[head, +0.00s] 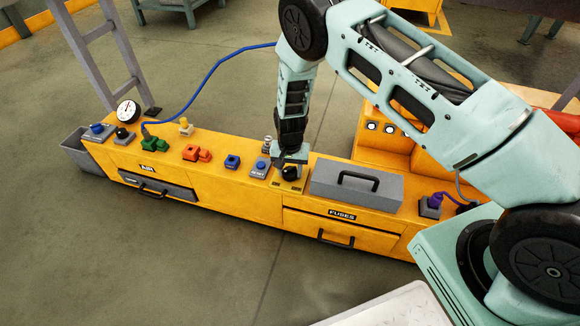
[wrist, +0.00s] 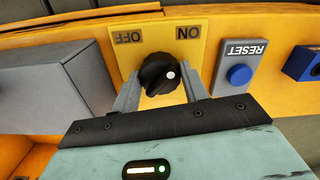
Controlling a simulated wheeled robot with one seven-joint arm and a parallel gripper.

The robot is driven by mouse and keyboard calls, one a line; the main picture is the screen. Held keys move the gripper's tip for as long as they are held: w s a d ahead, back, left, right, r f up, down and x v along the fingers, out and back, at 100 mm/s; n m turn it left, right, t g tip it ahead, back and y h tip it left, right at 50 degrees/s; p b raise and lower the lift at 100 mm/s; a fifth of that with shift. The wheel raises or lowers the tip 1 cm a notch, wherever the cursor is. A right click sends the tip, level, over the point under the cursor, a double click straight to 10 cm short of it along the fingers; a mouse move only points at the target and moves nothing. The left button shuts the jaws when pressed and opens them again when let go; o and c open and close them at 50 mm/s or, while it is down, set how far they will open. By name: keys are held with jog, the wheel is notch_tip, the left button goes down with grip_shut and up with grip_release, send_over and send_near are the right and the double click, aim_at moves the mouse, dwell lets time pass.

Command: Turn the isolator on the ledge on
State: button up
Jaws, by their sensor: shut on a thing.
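The isolator is a black rotary knob (wrist: 158,72) on a yellow plate (wrist: 205,50) marked OFF and ON; the lettering is upside down in the wrist view, with OFF at left and ON at right. A white dot on the knob's face lies right of its centre; which word the knob is set to I cannot tell. In the head view the knob (head: 289,173) sits on the yellow ledge (head: 262,200). My gripper (head: 291,160) comes down from above, its grey fingers (wrist: 160,92) on either side of the knob and shut on it.
A blue RESET button (wrist: 239,75) is beside the plate. A grey box with a handle (head: 357,185) stands right of the knob in the head view. Blue, orange and green fittings (head: 197,154), a gauge (head: 127,111) and a blue cable (head: 205,80) are to the left.

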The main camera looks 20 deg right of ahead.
aim_at(290, 169)
jog(key=shift+m, duration=0.4)
jog(key=o, duration=1)
jog(key=shift+r, duration=0.1)
notch_tip(290, 169, up, 17)
jog(key=p, duration=0.5)
jog(key=shift+r, duration=0.15)
